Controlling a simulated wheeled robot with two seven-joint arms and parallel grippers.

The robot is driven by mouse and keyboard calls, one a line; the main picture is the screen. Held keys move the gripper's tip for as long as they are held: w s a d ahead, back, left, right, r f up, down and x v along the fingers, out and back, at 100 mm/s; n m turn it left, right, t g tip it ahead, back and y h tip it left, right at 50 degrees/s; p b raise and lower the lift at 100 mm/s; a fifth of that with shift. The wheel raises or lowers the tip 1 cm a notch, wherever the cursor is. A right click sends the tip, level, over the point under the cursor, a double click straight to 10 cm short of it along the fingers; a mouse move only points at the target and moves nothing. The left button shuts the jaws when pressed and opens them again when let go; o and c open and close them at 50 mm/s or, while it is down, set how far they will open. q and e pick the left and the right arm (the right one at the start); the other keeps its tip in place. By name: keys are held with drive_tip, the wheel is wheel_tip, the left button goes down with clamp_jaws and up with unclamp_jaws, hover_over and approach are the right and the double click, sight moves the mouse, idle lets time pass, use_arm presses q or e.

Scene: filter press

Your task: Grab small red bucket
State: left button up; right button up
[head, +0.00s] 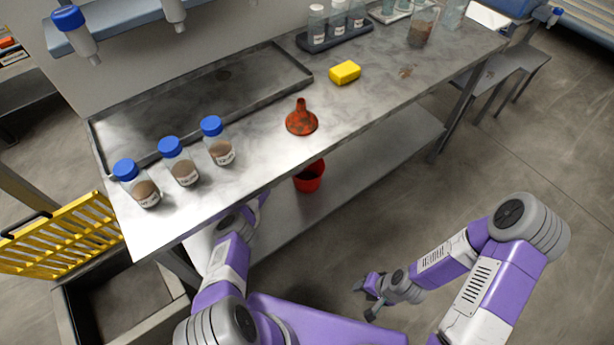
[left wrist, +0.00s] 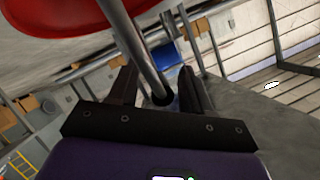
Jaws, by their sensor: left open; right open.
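The small red bucket (head: 309,177) stands on the lower shelf under the table, partly hidden by the tabletop edge. My left arm reaches under the table's front edge, and its gripper is hidden in the head view. In the left wrist view my left gripper (left wrist: 158,85) is open. A large red curved surface (left wrist: 45,18), apparently the bucket, is close at the top left, beyond the fingers. A grey metal rod (left wrist: 132,45) shows between the fingers; I cannot tell whether they touch it. My right gripper (head: 365,300) is open and empty, low over the floor.
The metal table (head: 255,160) holds blue-capped jars (head: 180,165), a stained red funnel (head: 301,120), a yellow sponge (head: 345,73) and an empty dark-rimmed tray (head: 210,95). The lower shelf (head: 375,150) is bare right of the bucket. A yellow rack (head: 60,238) stands at the left.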

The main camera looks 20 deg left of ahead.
use_arm(q)
clamp_jaws()
drive_tip(key=shift+r, duration=0.1)
idle(0.4)
